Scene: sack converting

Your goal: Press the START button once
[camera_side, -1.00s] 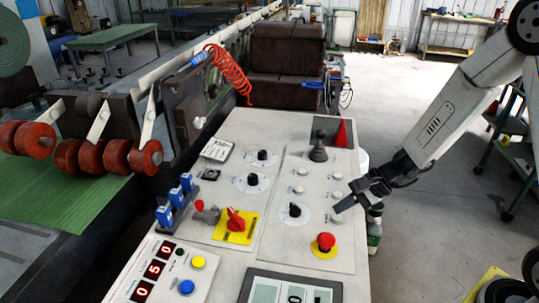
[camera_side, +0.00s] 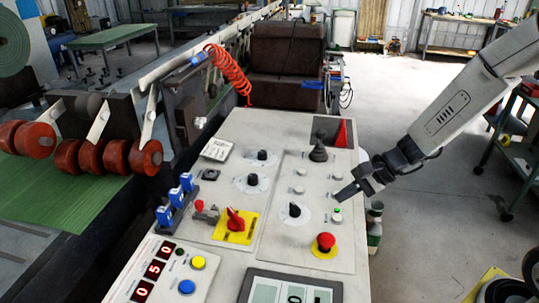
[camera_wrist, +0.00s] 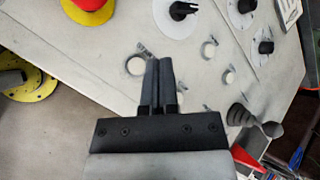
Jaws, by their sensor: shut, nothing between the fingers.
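My gripper (camera_side: 341,196) is shut and empty, its fingertips over the right-hand column of small round buttons on the grey console. Just below the tips in the side view is a button with a green top (camera_side: 337,211). In the wrist view, the shut fingertips (camera_wrist: 159,61) are right beside a pale button with a dark ring (camera_wrist: 137,65). Other pale buttons, one (camera_side: 299,189) in the left column, are nearby. I cannot tell whether the fingers touch the panel.
A red mushroom button on a yellow disc (camera_side: 326,242) is close below the gripper. A black rotary knob (camera_side: 295,210) and a dark joystick (camera_side: 318,152) are nearby. A red selector on a yellow plate (camera_side: 236,222) is further left. Open floor lies right of the console.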

